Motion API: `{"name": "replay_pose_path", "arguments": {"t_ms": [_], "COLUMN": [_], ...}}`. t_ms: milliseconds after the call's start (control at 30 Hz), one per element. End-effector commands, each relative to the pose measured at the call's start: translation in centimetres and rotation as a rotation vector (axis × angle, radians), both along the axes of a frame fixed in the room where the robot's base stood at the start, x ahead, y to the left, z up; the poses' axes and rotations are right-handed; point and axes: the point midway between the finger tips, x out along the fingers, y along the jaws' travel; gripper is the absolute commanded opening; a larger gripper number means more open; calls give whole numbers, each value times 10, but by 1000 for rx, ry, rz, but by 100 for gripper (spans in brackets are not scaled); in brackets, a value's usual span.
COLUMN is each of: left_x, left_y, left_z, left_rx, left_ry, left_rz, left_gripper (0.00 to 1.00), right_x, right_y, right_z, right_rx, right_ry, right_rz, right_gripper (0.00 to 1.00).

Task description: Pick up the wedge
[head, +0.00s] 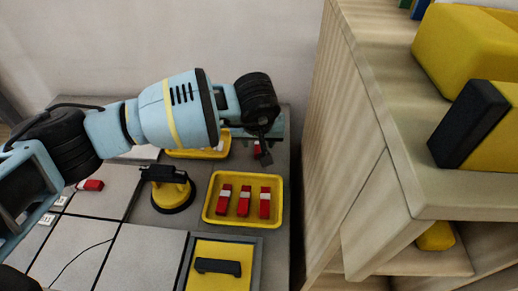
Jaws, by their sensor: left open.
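Several red wedge-like pieces with white bands are in view. Three stand side by side in the yellow tray (208,217): a left one (224,201), a middle one (244,201) and a right one (265,202). Another red piece (256,148) shows partly behind my left gripper (264,154), and one more red piece (91,185) lies on the tiles at the left. My left gripper is open, with its dark fingers pointing down above the table's back right part, beyond the tray. I cannot tell its height. My right gripper is not in view.
A black and yellow suction lifter (172,190) stands left of the tray. A second yellow tray (213,152) is partly hidden behind my arm. A yellow panel with a black handle (217,266) lies in front. A wooden shelf (385,125) with yellow items rises at the right.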

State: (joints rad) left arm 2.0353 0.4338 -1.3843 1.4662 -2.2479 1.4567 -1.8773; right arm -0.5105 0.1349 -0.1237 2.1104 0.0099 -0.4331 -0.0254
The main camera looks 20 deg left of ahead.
Motion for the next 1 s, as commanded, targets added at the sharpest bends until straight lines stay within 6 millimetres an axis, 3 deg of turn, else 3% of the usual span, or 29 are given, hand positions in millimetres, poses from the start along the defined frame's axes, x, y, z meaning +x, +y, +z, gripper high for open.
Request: {"name": "replay_pose_path", "arguments": {"t_ms": [167,467,733,1000], "left_x": [2,15,17,17], "left_y": [1,5,6,6], "left_z": [-7,-46,-47,-47], "left_rx": [0,0,0,1], "left_ry": [0,1,-2,-2], "left_rz": [0,1,-1,-1], "left_gripper": [45,45,45,11], "right_x": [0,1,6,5], "right_y": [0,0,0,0], "right_z": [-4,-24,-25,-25], "right_rx": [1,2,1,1], "right_ry": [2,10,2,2], "right_rz": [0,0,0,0], "right_gripper": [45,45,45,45]}}
